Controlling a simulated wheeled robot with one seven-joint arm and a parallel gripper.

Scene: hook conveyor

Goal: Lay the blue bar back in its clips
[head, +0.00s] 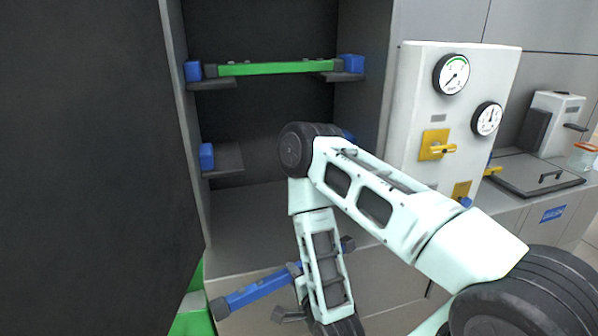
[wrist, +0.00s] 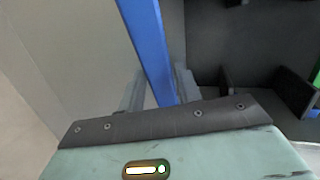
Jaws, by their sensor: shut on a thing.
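The blue bar (head: 262,289) has dark end caps and slants up to the right in the head view, low in front of the cabinet. My gripper (wrist: 158,88) is shut on the bar, which runs between its two fingers in the wrist view. In the head view my forearm hides part of the bar and most of the gripper. In the cabinet, the lower left blue clip (head: 207,157) stands empty on a small dark bracket (head: 228,158). Only a sliver of blue at the lower right clip (head: 349,136) shows behind my arm.
A green bar (head: 278,68) lies across the upper brackets between two blue blocks. A dark panel (head: 85,160) stands at the left. A white gauge panel (head: 425,115) with yellow valves stands to the right. A green object (head: 190,322) is low at the left.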

